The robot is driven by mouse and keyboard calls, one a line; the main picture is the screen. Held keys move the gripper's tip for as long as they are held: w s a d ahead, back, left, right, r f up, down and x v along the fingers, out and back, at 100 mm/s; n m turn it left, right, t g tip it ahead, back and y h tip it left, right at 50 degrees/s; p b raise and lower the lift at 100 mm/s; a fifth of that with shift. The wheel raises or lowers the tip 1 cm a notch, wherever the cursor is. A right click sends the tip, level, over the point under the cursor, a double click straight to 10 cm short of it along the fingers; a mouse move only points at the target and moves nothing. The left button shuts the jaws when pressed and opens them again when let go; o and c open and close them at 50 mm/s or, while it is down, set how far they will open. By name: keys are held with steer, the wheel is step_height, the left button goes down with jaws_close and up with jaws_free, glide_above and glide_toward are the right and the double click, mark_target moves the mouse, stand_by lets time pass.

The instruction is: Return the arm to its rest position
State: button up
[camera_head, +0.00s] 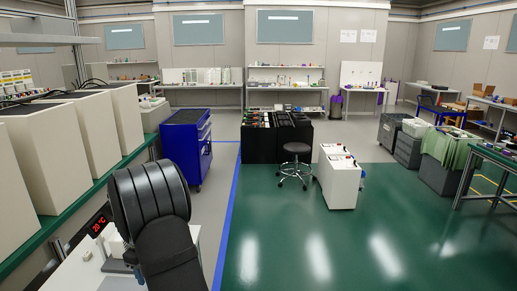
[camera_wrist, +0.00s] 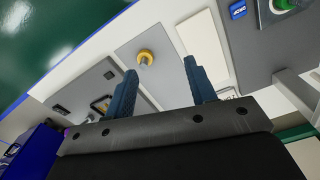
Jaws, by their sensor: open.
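My gripper (camera_wrist: 160,88) shows in the wrist view with its two dark blue fingers apart and nothing between them. Beyond the fingers is a light cabinet face with grey panels and a yellow knob (camera_wrist: 145,57). I cannot tell how far the fingers are from that face. In the head view my black arm (camera_head: 150,200) fills the lower left, in front of the cabinet row (camera_head: 42,155). The gripper itself is hidden or too unclear to make out there.
A red digital display (camera_head: 98,226) is close beside my arm. A blue tool cabinet (camera_head: 187,150) stands beyond it. A stool (camera_head: 296,150) and white units (camera_head: 338,180) stand on the green floor, which is clear at the front. In the wrist view a green button (camera_wrist: 284,4) is at upper right.

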steer(key=w+a+f, duration=0.1)
steer(key=w+f, duration=0.1)
steer(key=w, duration=0.5)
steer(key=a+f, duration=0.1)
steer(key=a, duration=0.2)
steer(key=s+a+f, duration=0.1)
steer(key=a, duration=0.1)
steer(key=shift+a+f, duration=0.1)
steer(key=shift+f, duration=0.2)
